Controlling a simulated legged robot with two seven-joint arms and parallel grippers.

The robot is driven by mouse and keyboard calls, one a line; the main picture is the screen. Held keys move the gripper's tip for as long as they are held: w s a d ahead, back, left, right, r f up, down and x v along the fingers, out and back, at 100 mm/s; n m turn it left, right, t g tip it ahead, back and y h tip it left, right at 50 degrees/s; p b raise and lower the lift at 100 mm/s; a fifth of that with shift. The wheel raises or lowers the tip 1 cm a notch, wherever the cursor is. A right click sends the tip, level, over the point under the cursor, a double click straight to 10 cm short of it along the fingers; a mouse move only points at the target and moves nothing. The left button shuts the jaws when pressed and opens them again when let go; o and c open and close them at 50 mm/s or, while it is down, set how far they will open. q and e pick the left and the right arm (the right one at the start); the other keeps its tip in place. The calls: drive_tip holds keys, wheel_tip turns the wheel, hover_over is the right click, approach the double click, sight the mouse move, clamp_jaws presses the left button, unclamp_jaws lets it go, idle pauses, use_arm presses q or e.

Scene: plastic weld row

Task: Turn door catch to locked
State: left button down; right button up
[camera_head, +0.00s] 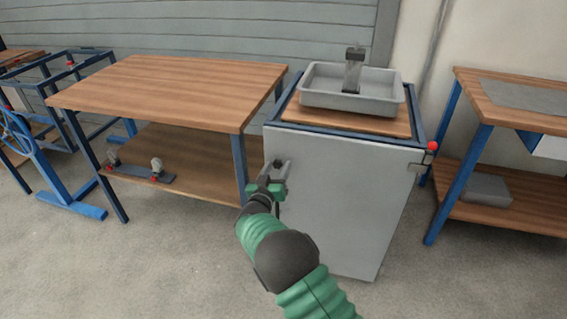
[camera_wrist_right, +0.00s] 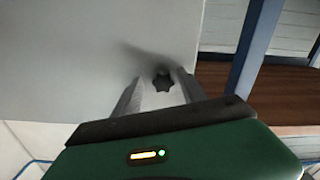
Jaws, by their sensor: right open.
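The door catch appears to be a small dark star-shaped knob (camera_wrist_right: 163,84) near one edge of the pale grey cabinet door (camera_head: 335,205). In the head view, the knob (camera_head: 278,163) sits near the door's upper left edge, partly hidden by my gripper. My right gripper (camera_head: 280,172) is open at the knob. In the right wrist view, the fingers of my right gripper (camera_wrist_right: 159,78) lie one on each side of the knob, with small gaps seen. Whether they touch it I cannot tell. My left gripper is not in view.
A grey tray (camera_head: 313,97) with a tap-like fitting stands on the cabinet. A red ball (camera_head: 433,146) and a metal bracket (camera_head: 417,167) are at its right edge. A wooden workbench (camera_head: 170,85) stands close on the left, another bench (camera_head: 520,100) on the right. Floor in front is clear.

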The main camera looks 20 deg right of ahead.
drive_tip(key=shift+a+r, duration=0.25)
drive_tip(key=shift+a, duration=0.45)
drive_tip(key=shift+c, duration=1.6)
drive_tip(key=shift+d+f, duration=0.1)
drive_tip(key=shift+d, duration=0.35)
drive_tip(key=c, duration=0.7)
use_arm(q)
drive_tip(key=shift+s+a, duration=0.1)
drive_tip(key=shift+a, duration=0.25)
use_arm(e)
drive_tip(key=shift+a, duration=0.1)
clamp_jaws()
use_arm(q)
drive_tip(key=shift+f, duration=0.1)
